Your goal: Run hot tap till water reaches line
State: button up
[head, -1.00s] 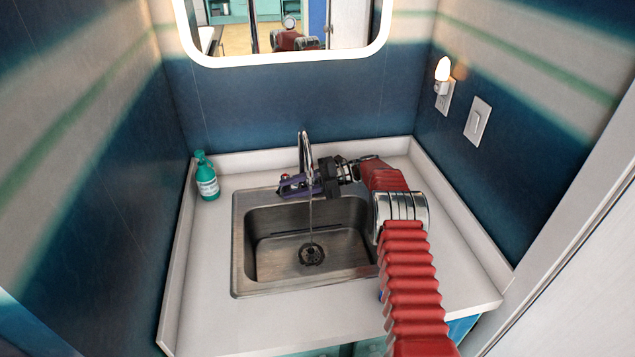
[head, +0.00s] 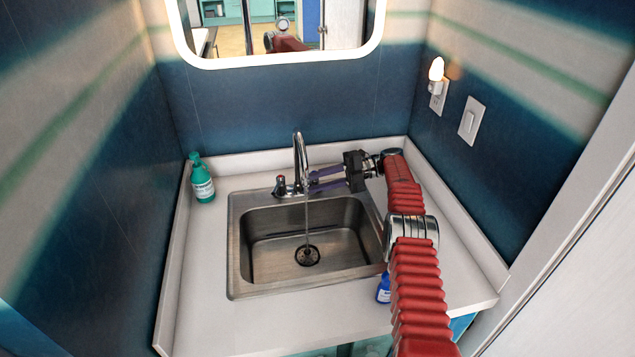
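The chrome faucet (head: 299,160) stands at the back of the steel sink (head: 240,285). A thin stream of water (head: 307,215) falls from its spout towards the dark drain (head: 307,256). A tap handle with a red mark (head: 280,185) is left of the spout. No fill line can be made out, and no standing water is visible in the basin. My gripper (head: 312,181) reaches in from the right. Its two purple fingers are spread apart with nothing visible between them. The fingertips are just right of the faucet, apart from the red-marked handle.
A green bottle (head: 203,180) stands on the white counter (head: 195,270) at the back left. A blue bottle (head: 384,288) is partly hidden by my arm, right of the sink. A lit night light (head: 436,75) and a switch (head: 473,120) are on the right wall. The left counter is mostly clear.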

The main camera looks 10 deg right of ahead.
jog(key=shift+w+d+r, duration=0.1)
jog(key=shift+d+r, duration=0.1)
jog(key=shift+r, duration=0.1)
jog(key=shift+c, duration=1.4)
jog(key=shift+n+t, duration=0.3)
jog(key=shift+t, duration=0.6)
jog(key=d+r, duration=0.1)
jog(key=r, duration=0.1)
jog(key=d+r, duration=0.1)
jog(key=r, duration=0.2)
jog(key=d+r, duration=0.1)
jog(key=r, duration=0.2)
jog(key=shift+s+d, duration=0.15)
jog(key=shift+s, duration=0.15)
grip_shut()
jog(key=s+f+n+t+h, duration=0.1)
jog(key=s+f+n+t, duration=0.3)
jog(key=n, duration=1.1)
notch_tip(320, 180, down, 3)
jog(key=shift+s+r+h, duration=0.2)
jog(key=shift+s+h, duration=0.1)
jog(key=shift+s, duration=0.45)
